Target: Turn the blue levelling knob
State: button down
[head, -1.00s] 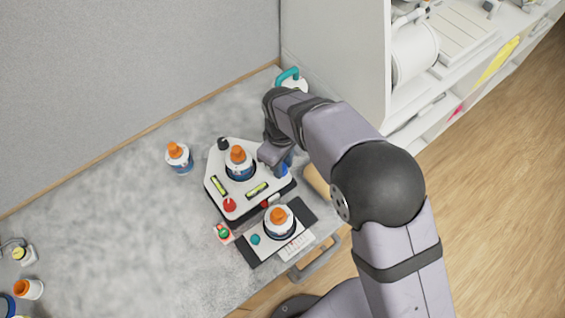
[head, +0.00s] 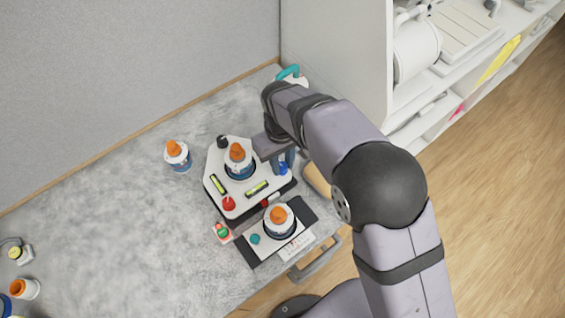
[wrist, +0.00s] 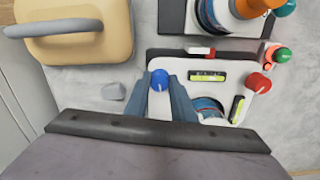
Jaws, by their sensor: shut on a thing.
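The white triangular levelling plate (head: 241,196) lies on the grey bench. The blue levelling knob (head: 283,169) is at its right corner and also shows in the wrist view (wrist: 159,78). A red knob (head: 229,204) and a black knob (head: 222,142) mark the other corners. Two yellow-green bubble vials (head: 257,188) sit on the plate. My gripper (wrist: 160,88) is shut on the blue knob, one finger on each side of it. In the head view my gripper (head: 279,160) partly covers the knob.
An orange-capped bottle (head: 238,168) stands in the plate; another (head: 279,221) stands on the device in front. A third bottle (head: 177,156) stands left. A tan block (wrist: 85,32) with a grey handle is close beside the plate. The bench's left part is mostly clear.

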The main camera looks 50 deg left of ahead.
aim_at(282, 165)
jog(key=m, duration=0.4)
jog(key=shift+a+m+b, duration=0.1)
jog(key=shift+m+b, duration=0.2)
jog(key=shift+b, duration=0.05)
jog(key=shift+m, duration=1.9)
jog(key=c, duration=1.5)
grip_release()
jog(key=shift+w+a+r+b, duration=0.1)
jog(key=shift+r+b, duration=1.45)
jog(key=shift+r, duration=2.15)
